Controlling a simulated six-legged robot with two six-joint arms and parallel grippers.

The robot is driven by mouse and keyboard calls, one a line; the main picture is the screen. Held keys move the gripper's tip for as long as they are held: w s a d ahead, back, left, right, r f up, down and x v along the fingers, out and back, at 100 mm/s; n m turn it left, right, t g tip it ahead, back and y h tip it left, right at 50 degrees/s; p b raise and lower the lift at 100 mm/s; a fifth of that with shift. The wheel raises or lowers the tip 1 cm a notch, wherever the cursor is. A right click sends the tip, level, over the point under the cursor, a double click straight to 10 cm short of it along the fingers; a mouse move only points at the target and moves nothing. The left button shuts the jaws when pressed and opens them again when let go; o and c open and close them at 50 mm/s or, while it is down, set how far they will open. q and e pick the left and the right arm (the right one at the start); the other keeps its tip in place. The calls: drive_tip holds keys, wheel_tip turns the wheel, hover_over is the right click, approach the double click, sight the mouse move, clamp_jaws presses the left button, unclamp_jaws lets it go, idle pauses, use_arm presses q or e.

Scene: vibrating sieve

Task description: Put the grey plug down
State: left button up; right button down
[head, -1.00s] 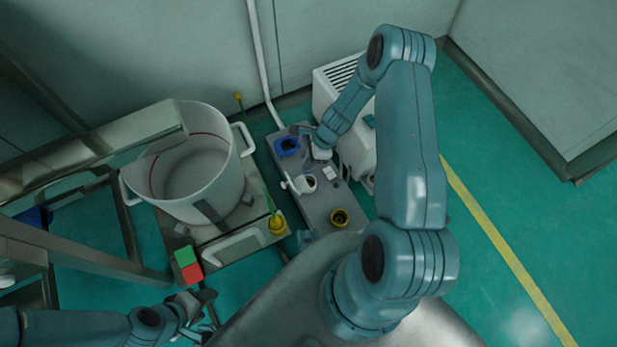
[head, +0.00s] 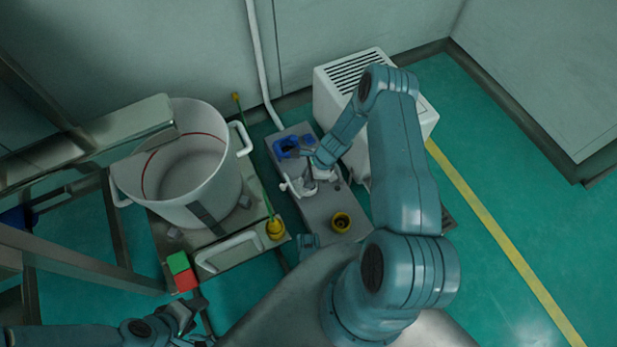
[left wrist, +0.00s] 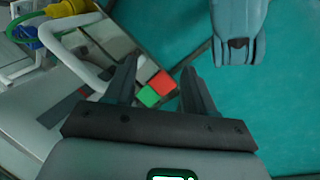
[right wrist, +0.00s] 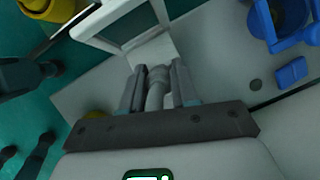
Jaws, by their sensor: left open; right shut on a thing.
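My right gripper (head: 317,172) is over the grey panel (head: 318,210), beside a white fitting with a handle (head: 296,188). In the right wrist view its fingers (right wrist: 158,88) are shut on a grey, rounded piece, the grey plug (right wrist: 156,84), with a pale flat surface just beyond it. The plug's lower end is hidden, so I cannot tell whether it touches the panel. My left gripper (head: 188,318) is open and empty at the lower left, near a green and red block (head: 183,271). Its spread fingers show in the left wrist view (left wrist: 160,85).
On the panel are a blue socket (head: 287,147) and a yellow socket (head: 341,222). A large white pot (head: 190,175) stands to the left, with a yellow plug (head: 275,228) on a green cable beside it. A white vented box (head: 345,90) stands behind my right arm.

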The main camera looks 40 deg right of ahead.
drive_tip(key=shift+f+b, duration=0.3)
drive_tip(key=shift+f, duration=0.1)
drive_tip(key=c, duration=0.9)
unclamp_jaws()
drive_tip(key=shift+r, duration=0.1)
drive_tip(key=shift+o, duration=0.2)
